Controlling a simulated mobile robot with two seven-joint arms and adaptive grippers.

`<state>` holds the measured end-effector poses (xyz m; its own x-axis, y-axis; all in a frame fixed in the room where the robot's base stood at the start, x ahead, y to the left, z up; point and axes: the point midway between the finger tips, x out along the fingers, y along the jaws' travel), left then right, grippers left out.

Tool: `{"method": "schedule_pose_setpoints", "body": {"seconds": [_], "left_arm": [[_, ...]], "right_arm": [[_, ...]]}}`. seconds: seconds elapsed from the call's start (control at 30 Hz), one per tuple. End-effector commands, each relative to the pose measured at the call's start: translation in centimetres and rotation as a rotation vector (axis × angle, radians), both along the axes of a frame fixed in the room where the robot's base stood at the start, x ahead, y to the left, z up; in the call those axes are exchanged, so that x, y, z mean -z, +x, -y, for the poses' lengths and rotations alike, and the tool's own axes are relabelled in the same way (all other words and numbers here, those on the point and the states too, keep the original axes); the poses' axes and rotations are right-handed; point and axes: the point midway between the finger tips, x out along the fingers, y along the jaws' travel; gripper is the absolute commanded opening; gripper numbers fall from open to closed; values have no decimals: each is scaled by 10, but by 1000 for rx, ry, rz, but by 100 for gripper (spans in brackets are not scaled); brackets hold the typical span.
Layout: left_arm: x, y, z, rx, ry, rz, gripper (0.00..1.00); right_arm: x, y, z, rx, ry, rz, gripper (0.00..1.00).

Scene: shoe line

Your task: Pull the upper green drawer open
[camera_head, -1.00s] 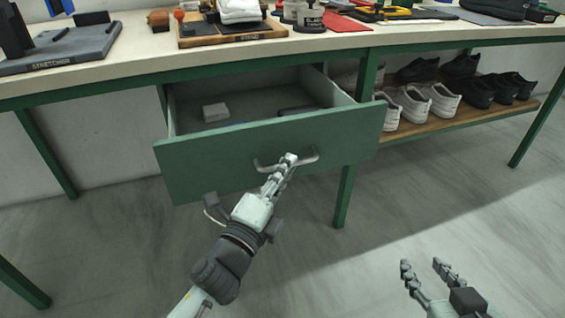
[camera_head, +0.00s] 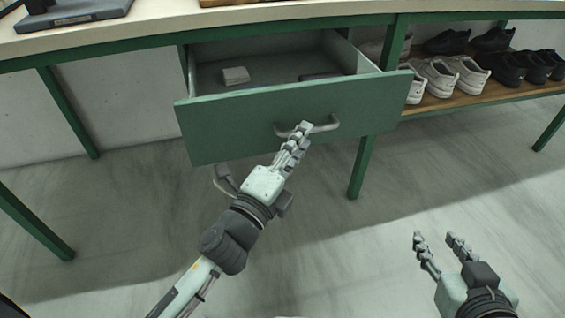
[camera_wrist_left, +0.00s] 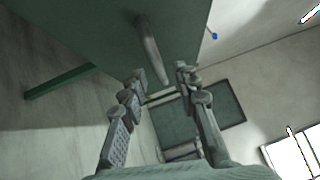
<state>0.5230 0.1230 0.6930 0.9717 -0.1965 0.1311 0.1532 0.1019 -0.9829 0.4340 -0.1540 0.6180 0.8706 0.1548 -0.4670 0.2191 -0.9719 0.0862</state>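The upper green drawer (camera_head: 240,122) stands well open under the workbench, with its inside showing. Its grey bar handle (camera_head: 326,127) is on the middle of the front; in the left wrist view the handle (camera_wrist_left: 151,48) runs toward the gap between my fingertips. My left gripper (camera_head: 303,127) is at the handle and hides part of it. In the left wrist view its two fingers (camera_wrist_left: 160,78) stand apart, with no clear grip on the bar. My right gripper (camera_head: 436,237) is open and empty, low at the right over the floor.
A small light block (camera_head: 236,76) and a dark flat item (camera_head: 320,76) lie in the drawer. A green bench leg (camera_head: 361,165) stands just right of it. A wooden shelf (camera_head: 440,103) with several shoes is further right. The floor before the drawer is clear.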

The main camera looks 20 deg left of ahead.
Motion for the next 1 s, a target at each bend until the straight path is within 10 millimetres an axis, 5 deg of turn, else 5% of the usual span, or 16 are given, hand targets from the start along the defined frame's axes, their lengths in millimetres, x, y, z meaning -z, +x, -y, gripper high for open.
{"method": "schedule_pose_setpoints", "body": {"seconds": [0.5, 1.0], "left_arm": [[12, -88, -18, -3, -3, -3, 31], [13, -96, -19, 0, 0, 0, 31]], "right_arm": [[0, 0, 0, 1, 0, -1, 40], [0, 0, 0, 1, 0, 0, 40]]}}
